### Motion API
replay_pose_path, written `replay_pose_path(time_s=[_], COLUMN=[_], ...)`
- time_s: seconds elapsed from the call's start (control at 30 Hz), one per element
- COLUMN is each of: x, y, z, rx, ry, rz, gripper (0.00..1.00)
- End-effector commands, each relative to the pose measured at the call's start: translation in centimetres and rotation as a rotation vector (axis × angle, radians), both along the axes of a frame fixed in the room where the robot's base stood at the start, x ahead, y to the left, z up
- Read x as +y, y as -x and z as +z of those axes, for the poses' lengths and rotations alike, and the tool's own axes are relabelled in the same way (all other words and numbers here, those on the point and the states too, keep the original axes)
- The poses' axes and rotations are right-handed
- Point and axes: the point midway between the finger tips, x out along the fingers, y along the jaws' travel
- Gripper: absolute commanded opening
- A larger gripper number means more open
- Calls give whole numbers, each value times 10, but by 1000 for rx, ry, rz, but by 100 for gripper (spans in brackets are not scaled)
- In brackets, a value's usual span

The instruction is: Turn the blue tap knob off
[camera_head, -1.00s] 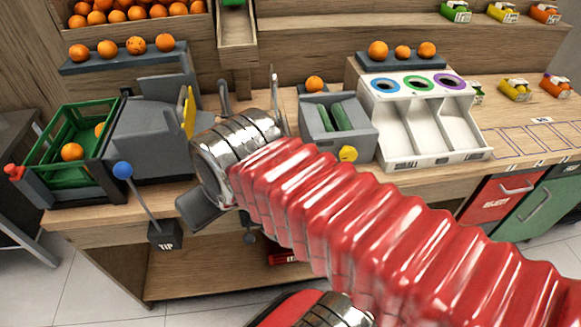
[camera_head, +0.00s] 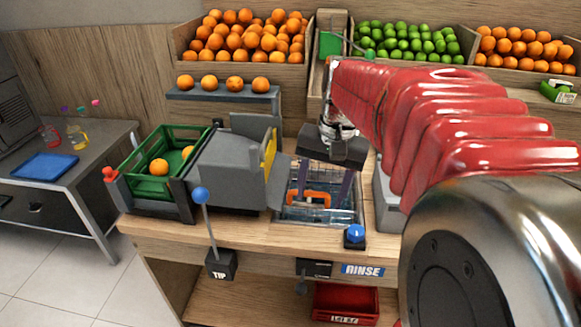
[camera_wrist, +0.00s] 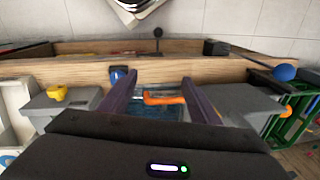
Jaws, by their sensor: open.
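The blue tap knob (camera_head: 354,234) sits on a dark base at the front right of the sink basin (camera_head: 347,215). It also shows in the wrist view (camera_wrist: 118,75), just left of my fingertips. My gripper (camera_head: 322,196) points down over the basin, open, its two dark fingers apart. The knob is nearer the counter's front edge than the fingers and looks apart from them. An orange bent piece (camera_head: 308,197) is at the basin; in the wrist view it shows between my fingers (camera_wrist: 163,98). I cannot tell whether a finger touches it. Nothing is clearly held.
A lever with a blue ball (camera_head: 201,195) stands at the front left, by the TIP box. A grey machine (camera_head: 228,170) and green crate (camera_head: 150,185) are left of the basin. A yellow knob (camera_wrist: 57,93) shows in the wrist view. A red bin (camera_head: 346,302) is below.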

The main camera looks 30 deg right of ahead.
Motion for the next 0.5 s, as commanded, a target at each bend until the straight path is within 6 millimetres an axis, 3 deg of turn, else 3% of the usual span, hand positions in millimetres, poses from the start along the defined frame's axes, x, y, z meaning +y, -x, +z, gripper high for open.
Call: replay_pose_path(time_s=[0.23, 0.5], x=[-59, -126], y=[-17, -23], z=[-14, -36], rx=[104, 210], ry=[-92, -198], rz=[-202, -411], gripper=[57, 57])
